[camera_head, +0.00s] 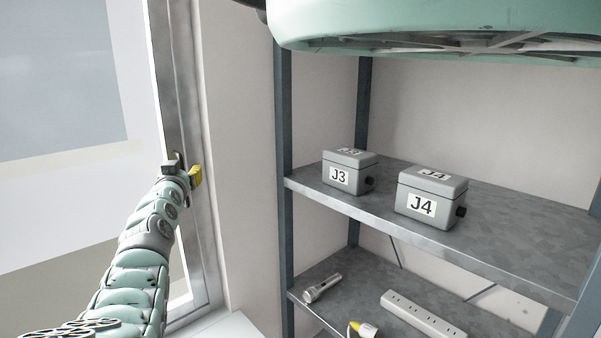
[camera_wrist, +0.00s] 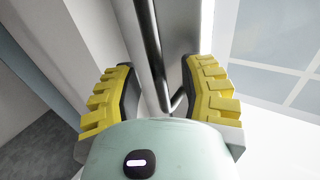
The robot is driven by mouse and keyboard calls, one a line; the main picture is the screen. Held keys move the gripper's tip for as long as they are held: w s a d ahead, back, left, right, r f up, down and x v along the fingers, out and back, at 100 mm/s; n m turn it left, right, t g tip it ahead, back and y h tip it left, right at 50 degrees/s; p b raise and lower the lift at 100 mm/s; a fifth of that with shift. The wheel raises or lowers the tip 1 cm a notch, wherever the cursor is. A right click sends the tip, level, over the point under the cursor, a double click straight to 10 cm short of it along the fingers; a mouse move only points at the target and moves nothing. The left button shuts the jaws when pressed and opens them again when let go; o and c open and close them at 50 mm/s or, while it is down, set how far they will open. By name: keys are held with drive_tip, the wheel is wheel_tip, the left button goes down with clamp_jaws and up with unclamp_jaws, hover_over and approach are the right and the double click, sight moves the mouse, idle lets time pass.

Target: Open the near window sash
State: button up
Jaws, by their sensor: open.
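The window sash (camera_head: 181,75) stands at the left of the head view as a tall pale frame with a bright pane beside it. My gripper (camera_head: 182,172) is at the frame's edge, about halfway up in the picture. In the wrist view my gripper (camera_wrist: 160,88) is open, with one yellow ridged finger on each side of a dark bar handle (camera_wrist: 151,45). The handle runs along the pale sash (camera_wrist: 178,35) and bends near its lower end. I cannot tell whether either finger touches it. My gripper's body hides what lies below.
A grey metal shelf (camera_head: 470,248) stands right of the window, with boxes J3 (camera_head: 348,174) and J4 (camera_head: 431,194). A flashlight (camera_head: 322,288) and a power strip (camera_head: 423,314) lie on the lower shelf. A mint-green rounded body overhangs the top right.

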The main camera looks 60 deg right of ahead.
drive_tip(key=shift+w, duration=0.1)
drive_tip(key=shift+c, duration=0.2)
clamp_jaws()
idle(0.4)
